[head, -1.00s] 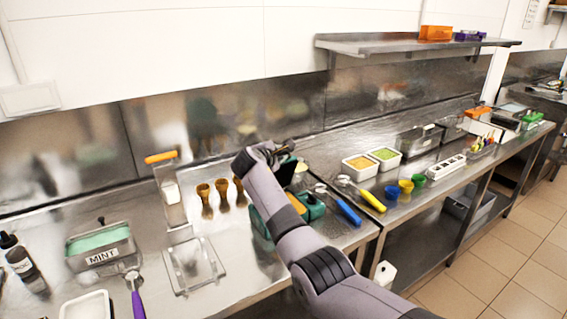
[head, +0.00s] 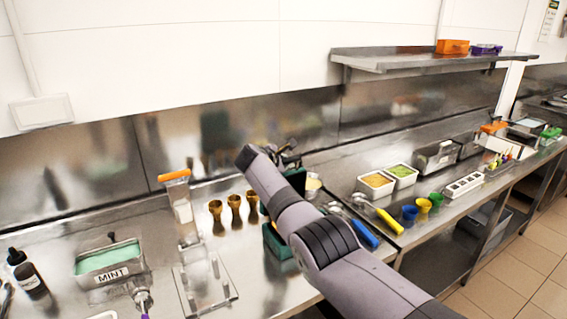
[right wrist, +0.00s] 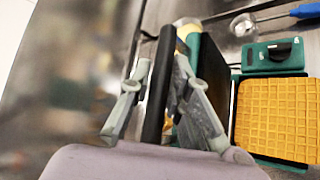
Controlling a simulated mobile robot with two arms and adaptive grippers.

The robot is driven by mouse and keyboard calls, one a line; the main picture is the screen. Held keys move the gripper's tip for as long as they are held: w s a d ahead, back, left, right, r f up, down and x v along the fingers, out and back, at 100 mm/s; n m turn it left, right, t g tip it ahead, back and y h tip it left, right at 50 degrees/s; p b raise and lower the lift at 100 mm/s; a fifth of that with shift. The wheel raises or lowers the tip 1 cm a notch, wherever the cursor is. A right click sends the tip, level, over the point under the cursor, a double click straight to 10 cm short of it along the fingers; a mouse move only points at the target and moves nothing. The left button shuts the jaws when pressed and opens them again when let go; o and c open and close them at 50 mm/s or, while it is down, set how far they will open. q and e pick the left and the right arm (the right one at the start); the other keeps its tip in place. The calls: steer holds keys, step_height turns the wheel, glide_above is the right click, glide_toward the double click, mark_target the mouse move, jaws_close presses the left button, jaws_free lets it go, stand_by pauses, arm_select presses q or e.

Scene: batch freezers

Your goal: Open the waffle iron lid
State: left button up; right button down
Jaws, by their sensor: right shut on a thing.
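The dark green waffle iron (head: 277,243) stands on the steel counter, partly hidden behind my right arm in the head view. Its lid (head: 297,180) is raised, standing roughly upright. In the right wrist view, the lid (right wrist: 213,75) is edge-on beside the green base (right wrist: 262,57). A golden gridded waffle (right wrist: 280,118) lies uncovered in the base. My right gripper (head: 286,154) is shut on the lid's black handle (right wrist: 162,60), with a finger on each side in the right wrist view. My left gripper is not in view.
Several brown waffle cones (head: 234,210) stand left of the iron. A clear stand (head: 205,280) and a mint tub (head: 108,262) are farther left. Scoops with blue (head: 362,234) and yellow (head: 389,221) handles lie to the right. The steel back wall is close behind.

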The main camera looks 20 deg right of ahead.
steer(key=shift+r, duration=0.15)
steer(key=c, duration=1.6)
jaws_free()
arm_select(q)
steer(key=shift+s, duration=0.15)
arm_select(e)
steer(key=shift+v, duration=1.05)
steer(key=v, duration=1)
